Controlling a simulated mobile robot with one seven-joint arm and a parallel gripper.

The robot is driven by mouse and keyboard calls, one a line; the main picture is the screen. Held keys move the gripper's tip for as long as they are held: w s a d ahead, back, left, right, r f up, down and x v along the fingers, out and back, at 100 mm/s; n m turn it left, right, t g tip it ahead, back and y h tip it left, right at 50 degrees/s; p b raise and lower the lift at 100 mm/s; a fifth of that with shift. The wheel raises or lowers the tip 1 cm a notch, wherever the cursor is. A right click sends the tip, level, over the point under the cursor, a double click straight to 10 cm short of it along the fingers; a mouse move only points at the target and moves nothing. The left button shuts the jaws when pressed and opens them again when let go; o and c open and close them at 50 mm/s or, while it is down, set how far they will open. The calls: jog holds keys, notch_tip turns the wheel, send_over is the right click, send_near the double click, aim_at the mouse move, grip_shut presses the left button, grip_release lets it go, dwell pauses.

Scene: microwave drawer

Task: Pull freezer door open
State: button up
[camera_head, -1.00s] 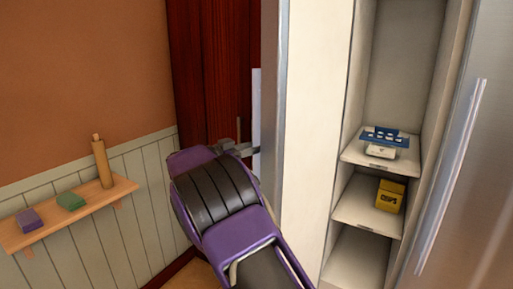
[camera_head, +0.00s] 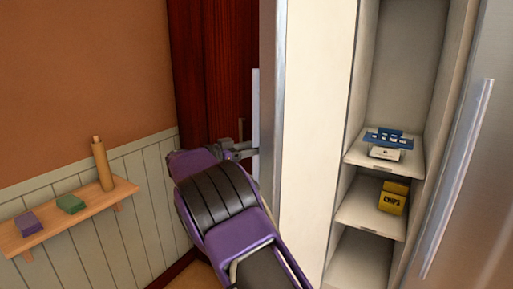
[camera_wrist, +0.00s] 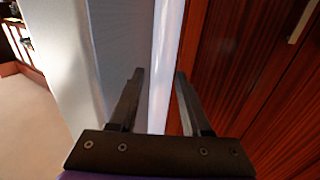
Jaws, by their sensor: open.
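The freezer door (camera_head: 318,120) stands open, with its pale inner side facing the head camera and its grey edge at the left. Its long vertical handle (camera_head: 256,115) shows beyond that edge. My gripper (camera_head: 246,149) is at the handle, partly hidden by my purple wrist. In the wrist view, the bright handle (camera_wrist: 166,60) runs between the two dark fingers of my gripper (camera_wrist: 159,75). The fingers are open on either side of it, with the grey door front (camera_wrist: 115,45) to the left. Contact with the handle cannot be told.
The open compartment has shelves (camera_head: 385,155) with a blue-and-white item (camera_head: 386,145) and a yellow chips box (camera_head: 393,197). A second steel door (camera_head: 490,190) is at the right. Dark red wooden panels (camera_head: 210,70) stand close behind my gripper. A wall shelf (camera_head: 70,222) is at the left.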

jog(key=shift+o, duration=0.5)
jog(key=v, duration=1.7)
jog(key=shift+a, duration=0.2)
jog(key=shift+s+a, duration=0.1)
jog(key=shift+s, duration=0.05)
